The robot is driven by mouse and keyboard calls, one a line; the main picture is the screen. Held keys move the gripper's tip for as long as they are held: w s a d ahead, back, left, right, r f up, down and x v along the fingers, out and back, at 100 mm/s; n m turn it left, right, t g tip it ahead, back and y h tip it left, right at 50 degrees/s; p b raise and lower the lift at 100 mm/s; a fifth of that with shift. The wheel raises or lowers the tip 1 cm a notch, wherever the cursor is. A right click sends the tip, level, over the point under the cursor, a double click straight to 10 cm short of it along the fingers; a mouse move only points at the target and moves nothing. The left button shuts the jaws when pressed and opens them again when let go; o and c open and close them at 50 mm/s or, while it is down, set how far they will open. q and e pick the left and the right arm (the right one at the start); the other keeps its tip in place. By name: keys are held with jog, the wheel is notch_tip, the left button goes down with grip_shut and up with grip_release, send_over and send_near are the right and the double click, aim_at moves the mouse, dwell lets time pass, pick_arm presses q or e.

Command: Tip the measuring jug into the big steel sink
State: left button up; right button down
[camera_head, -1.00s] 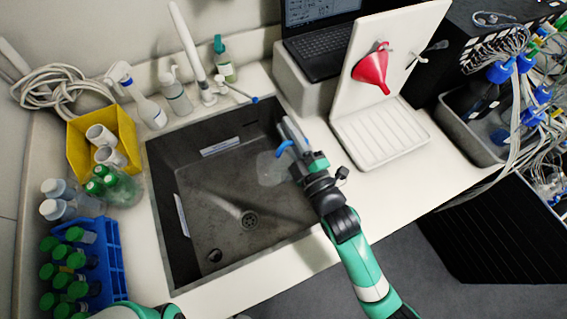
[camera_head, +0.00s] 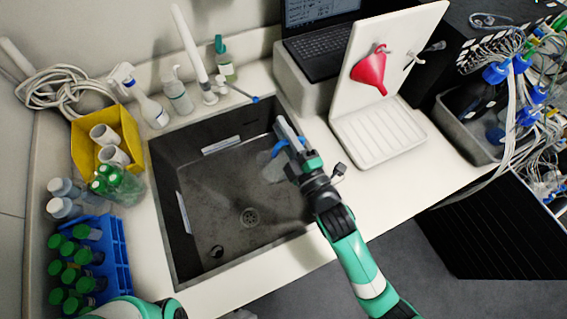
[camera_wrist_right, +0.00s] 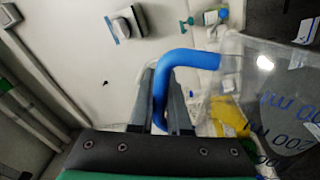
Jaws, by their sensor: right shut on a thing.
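The measuring jug (camera_head: 271,167) is clear plastic with a blue handle (camera_head: 281,146). It is over the right side of the big steel sink (camera_head: 205,207), and its body looks tilted. My right gripper (camera_head: 287,133) is shut on the handle. In the right wrist view the jug (camera_wrist_right: 265,105) is at the right with blue markings, and the blue handle (camera_wrist_right: 190,58) passes between the fingers (camera_wrist_right: 167,105). I cannot tell whether liquid is inside. Only a piece of my left arm shows at the bottom of the head view; its gripper is out of frame.
A tap (camera_head: 190,50) and bottles (camera_head: 177,92) stand behind the sink. A yellow bin (camera_head: 85,150) and a blue rack (camera_head: 112,265) are at its left. A white drying board (camera_head: 375,140) with a red funnel (camera_head: 370,72) stands at its right.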

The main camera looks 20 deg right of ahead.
jog(key=shift+a+r+n+p, duration=0.6)
jog(key=shift+a+n+p, duration=0.15)
jog(key=shift+n, duration=0.15)
jog(key=shift+r, duration=0.1)
jog(key=shift+a+r+n+p, duration=0.4)
jog(key=shift+a+n+p, duration=0.2)
jog(key=shift+a+p, duration=0.15)
jog(key=shift+a+n, duration=0.2)
jog(key=shift+n, duration=0.1)
jog(key=shift+a+r+n+g+y+p, duration=0.2)
jog(key=shift+a+n+p, duration=0.2)
jog(key=shift+a+n, duration=0.15)
jog(key=shift+a+r+n+g+y+p, duration=0.1)
jog(key=shift+a+n+g+p, duration=0.1)
jog(key=shift+a+n+p, duration=0.25)
